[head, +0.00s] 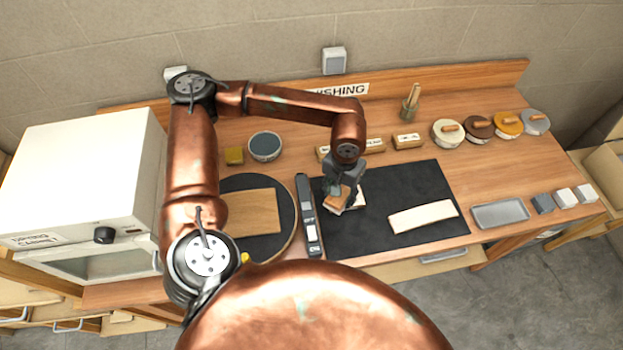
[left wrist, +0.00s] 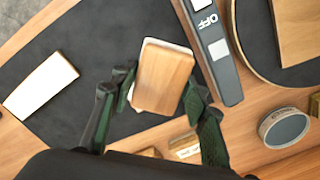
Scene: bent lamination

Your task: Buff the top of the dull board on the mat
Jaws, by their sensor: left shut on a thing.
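My left gripper (head: 344,182) is shut on a wooden block (head: 335,198) above the left part of the dark mat (head: 390,185). In the left wrist view the block (left wrist: 164,76) sits between the two fingers, with a white layer showing along its edges underneath. Whether the block touches the mat is not clear. A pale, slightly bent board (head: 422,216) lies on the right part of the mat, apart from the block; it also shows in the left wrist view (left wrist: 40,86). My right gripper is not in view.
A long grey device marked OFF (head: 308,214) lies left of the mat. Beyond it, a brown board (head: 250,212) rests on a round dark plate. A grey tray (head: 500,213), small blocks (head: 542,204) and round handled pads (head: 447,133) stand right and behind. A white oven (head: 80,180) is far left.

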